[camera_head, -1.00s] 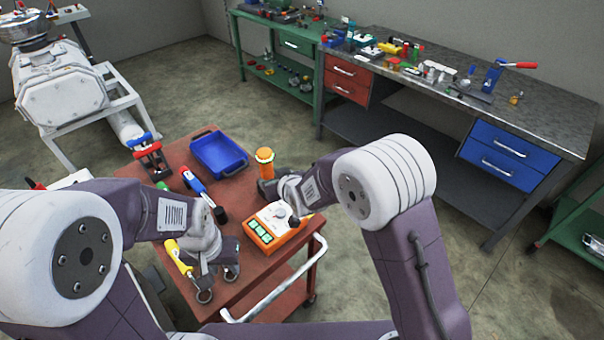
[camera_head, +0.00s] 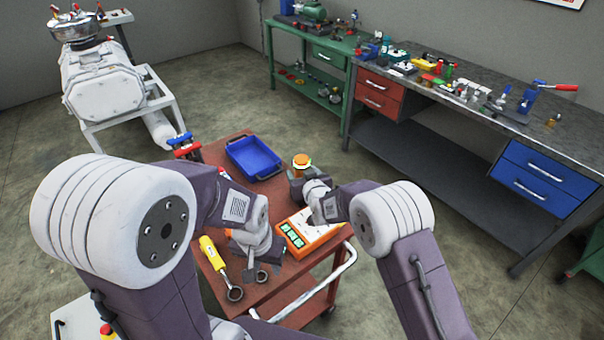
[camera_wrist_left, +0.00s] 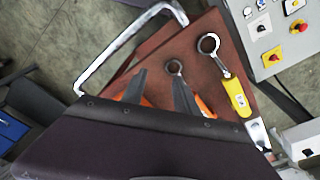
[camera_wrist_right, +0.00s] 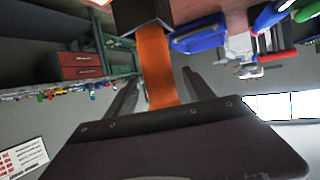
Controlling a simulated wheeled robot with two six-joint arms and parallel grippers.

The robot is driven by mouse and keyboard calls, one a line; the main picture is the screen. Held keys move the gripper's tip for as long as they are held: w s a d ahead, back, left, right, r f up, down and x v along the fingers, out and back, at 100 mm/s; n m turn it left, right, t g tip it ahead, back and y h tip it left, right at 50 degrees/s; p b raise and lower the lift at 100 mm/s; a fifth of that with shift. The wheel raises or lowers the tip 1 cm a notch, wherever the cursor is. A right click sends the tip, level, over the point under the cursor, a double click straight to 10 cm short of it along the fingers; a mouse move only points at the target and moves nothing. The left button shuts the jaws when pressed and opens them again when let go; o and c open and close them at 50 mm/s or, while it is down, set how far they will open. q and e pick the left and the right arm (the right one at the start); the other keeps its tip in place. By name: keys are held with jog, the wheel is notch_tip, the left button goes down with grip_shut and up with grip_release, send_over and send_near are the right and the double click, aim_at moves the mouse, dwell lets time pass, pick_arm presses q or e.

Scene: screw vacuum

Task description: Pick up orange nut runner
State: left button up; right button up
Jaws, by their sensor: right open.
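The orange nut runner, which I take to be the upright orange cylinder (camera_head: 302,161) with a pale ring, stands at the cart's far right with a dark base. In the right wrist view its orange body (camera_wrist_right: 156,65) runs between the fingers of my right gripper (camera_wrist_right: 161,75). My right gripper (camera_head: 297,178) is open beside it; contact cannot be told. My left gripper (camera_head: 261,272) is low over the cart's near side, its fingers apart.
The red-brown cart (camera_head: 285,278) carries a blue tray (camera_head: 268,172), a yellow-handled ring tool (camera_head: 211,252) and an orange-and-white box (camera_head: 312,238) between my grippers. A white handle rail (camera_head: 330,285) edges the cart's near right. Workbenches (camera_head: 430,150) stand behind.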

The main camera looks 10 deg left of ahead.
jog(key=x, duration=0.3)
jog(key=shift+w+a+f, duration=0.15)
jog(key=shift+w+a, duration=0.05)
jog(key=shift+w, duration=0.05)
jog(key=shift+s, duration=0.1)
jog(key=shift+c, duration=0.5)
jog(key=shift+d, duration=0.1)
grip_shut()
dwell(0.4)
